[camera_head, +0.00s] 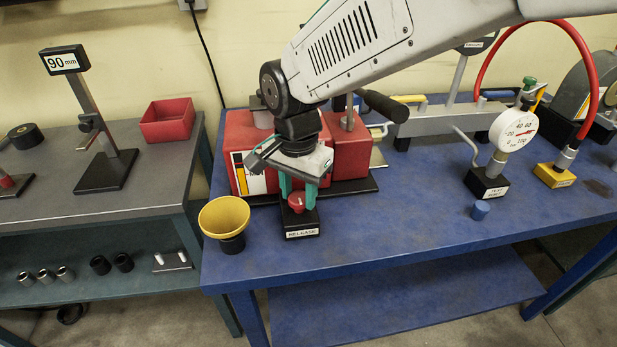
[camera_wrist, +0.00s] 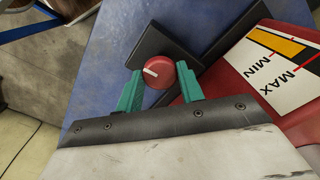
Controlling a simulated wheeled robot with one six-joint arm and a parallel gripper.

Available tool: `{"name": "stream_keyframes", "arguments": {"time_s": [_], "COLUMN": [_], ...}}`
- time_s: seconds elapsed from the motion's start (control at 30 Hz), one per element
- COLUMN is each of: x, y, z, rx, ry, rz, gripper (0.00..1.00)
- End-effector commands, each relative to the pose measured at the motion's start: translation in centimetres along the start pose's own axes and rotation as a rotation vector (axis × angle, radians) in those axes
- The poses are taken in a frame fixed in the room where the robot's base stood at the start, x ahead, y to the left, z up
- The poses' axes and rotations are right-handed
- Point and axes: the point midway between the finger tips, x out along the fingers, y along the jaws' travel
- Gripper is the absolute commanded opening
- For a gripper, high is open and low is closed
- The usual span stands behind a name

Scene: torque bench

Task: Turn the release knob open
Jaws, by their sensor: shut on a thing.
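The release knob (camera_head: 296,203) is a red round knob with a white pointer mark, on a black block labelled RELEASE (camera_head: 301,233) near the blue bench's front edge. In the wrist view the knob (camera_wrist: 161,73) sits between my two green fingers, its white mark pointing left and slightly up in that picture. My gripper (camera_head: 297,196) reaches down from above and is shut on the knob, one finger on either side. The black block (camera_wrist: 159,45) shows behind it in the wrist view.
A yellow funnel-like cup (camera_head: 224,217) stands close left of the block. A red tank (camera_head: 348,155) with a MIN/MAX label (camera_wrist: 281,66) stands close behind. A gauge (camera_head: 514,131) on a black base and a small blue cap (camera_head: 480,210) are to the right. The bench front between is clear.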

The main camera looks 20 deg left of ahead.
Motion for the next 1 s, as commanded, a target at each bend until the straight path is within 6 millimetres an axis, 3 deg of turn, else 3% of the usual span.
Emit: {"name": "stream_keyframes", "arguments": {"time_s": [1.0], "x": [-0.19], "y": [-0.16], "z": [-0.09], "rx": [-0.909], "ry": [0.005], "rz": [-0.004], "gripper": [0.15]}}
